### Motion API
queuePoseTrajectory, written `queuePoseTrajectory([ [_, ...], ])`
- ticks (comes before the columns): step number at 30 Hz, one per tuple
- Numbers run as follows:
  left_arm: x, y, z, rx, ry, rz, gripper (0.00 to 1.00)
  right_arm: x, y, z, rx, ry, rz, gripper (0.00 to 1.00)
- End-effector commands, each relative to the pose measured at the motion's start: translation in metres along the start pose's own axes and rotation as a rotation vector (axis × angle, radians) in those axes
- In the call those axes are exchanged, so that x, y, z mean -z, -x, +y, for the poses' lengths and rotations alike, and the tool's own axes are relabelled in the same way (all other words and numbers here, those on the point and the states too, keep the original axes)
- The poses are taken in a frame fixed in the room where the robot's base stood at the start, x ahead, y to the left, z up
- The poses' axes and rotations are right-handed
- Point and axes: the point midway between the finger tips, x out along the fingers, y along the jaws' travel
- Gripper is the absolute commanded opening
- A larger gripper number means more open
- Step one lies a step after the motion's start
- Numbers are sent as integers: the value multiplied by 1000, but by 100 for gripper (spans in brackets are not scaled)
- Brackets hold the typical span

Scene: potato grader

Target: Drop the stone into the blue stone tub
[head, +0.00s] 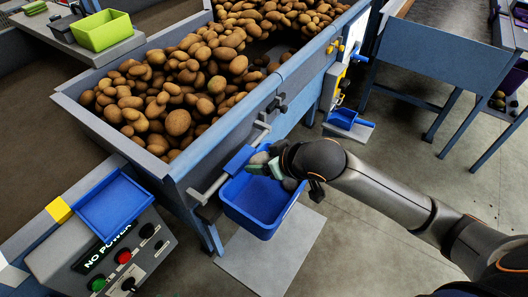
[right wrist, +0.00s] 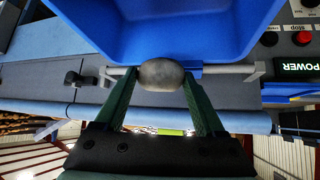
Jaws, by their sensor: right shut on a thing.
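The blue stone tub (head: 262,222) hangs on the front side of the potato hopper in the head view. My right gripper (head: 260,167) comes in from the right with its green fingers over the tub's upper part. It is shut on a grey, rounded stone (head: 259,158), held near the tub's hopper-side rim. In the right wrist view the stone (right wrist: 160,74) sits between the two fingertips, in front of the tub's edge (right wrist: 165,45). The fingers hide part of the tub's inside in the head view. My left gripper is not in view.
The hopper (head: 225,140) is full of potatoes. A control panel (head: 110,255) with a blue tray (head: 113,205) stands at the lower left. A green bin (head: 102,31) is at the upper left. Floor at right is open.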

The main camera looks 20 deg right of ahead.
Motion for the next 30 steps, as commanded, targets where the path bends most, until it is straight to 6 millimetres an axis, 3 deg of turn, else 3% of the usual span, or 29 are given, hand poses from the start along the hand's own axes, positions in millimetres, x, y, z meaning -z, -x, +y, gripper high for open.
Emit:
queuePoseTrajectory([
  [10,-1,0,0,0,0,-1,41,-3,-3,0,0,1,2,7],
  [11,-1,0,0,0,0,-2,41,-3,-3,0,0,1,2,73],
  [18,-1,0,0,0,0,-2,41,-3,-3,0,0,0,1,100],
  [30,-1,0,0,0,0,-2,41,1,-1,2,-2,0,1,100],
])
